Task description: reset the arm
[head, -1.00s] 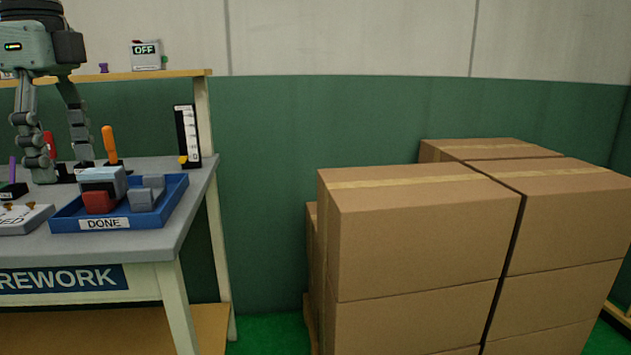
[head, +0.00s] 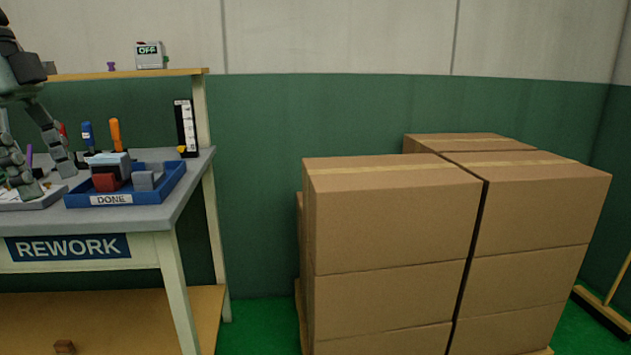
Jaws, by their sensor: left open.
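My left gripper (head: 45,165) is at the left edge of the head view, over the left part of the rework bench. Its grey segmented fingers point down and stand apart, with nothing seen between them. Part of the gripper and its arm is cut off by the picture edge. My right gripper is not in view. The blue DONE tray (head: 130,199) sits on the bench top (head: 190,170), right of the gripper.
Blue-handled (head: 87,133) and orange-handled (head: 116,132) tools stand behind the tray. A box marked OFF (head: 149,57) is on the shelf (head: 130,74). Stacked cartons (head: 395,215) fill the right side. Green floor (head: 262,325) shows between bench and cartons.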

